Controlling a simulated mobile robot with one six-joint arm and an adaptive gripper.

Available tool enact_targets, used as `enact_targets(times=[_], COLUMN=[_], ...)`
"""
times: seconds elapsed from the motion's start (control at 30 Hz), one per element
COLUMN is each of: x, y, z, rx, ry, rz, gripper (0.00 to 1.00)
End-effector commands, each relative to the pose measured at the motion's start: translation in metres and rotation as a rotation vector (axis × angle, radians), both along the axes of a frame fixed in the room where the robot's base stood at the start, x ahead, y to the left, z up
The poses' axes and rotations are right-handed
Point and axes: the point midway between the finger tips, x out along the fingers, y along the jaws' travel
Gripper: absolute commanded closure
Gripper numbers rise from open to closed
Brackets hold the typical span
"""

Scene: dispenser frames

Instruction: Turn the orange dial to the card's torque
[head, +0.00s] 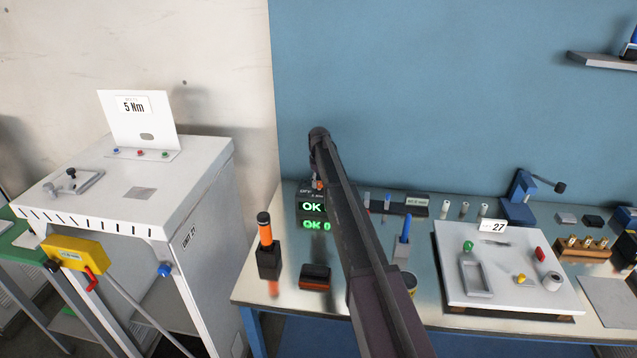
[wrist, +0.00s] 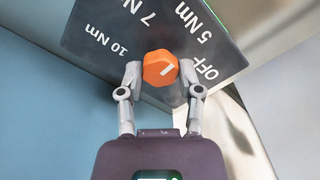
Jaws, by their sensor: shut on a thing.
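The orange dial (wrist: 159,66) sits on a dark box face (wrist: 110,28) in the wrist view. White labels around it read OFF, 5 Nm, a partly cut 7 N, and 10 Nm. A short white mark on the dial points to the right, roughly toward the OFF side; its exact setting is hard to tell. My gripper (wrist: 164,76) is shut on the dial, one finger on each side. The card (head: 134,106) reads 5 Nm and stands on the white cabinet in the head view.
A green OK display (head: 313,207) is lit beside my arm. An orange-handled tool (head: 265,231) stands in a dark holder on the bench. A white board (head: 513,282) with small parts and a 27 card lies at the right.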

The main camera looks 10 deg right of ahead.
Motion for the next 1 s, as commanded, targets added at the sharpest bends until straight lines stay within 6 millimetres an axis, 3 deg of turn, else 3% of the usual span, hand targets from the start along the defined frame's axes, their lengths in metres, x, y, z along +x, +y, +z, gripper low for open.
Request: enact_targets(times=[0.07, 0.1, 0.2, 0.67, 1.0], x=[-0.001, -0.001, -0.001, 0.000, 0.000], y=[0.000, 0.000, 0.000, 0.000, 0.000], z=[0.000, 0.000, 0.000, 0.002, 0.034], rx=[-0.001, -0.001, -0.001, 0.000, 0.000], ry=[0.002, 0.002, 0.002, 0.001, 0.000], rz=[-0.001, -0.001, -0.001, -0.002, -0.002], gripper=[1.00, 0.47, 0.19, 0.19, 0.19])
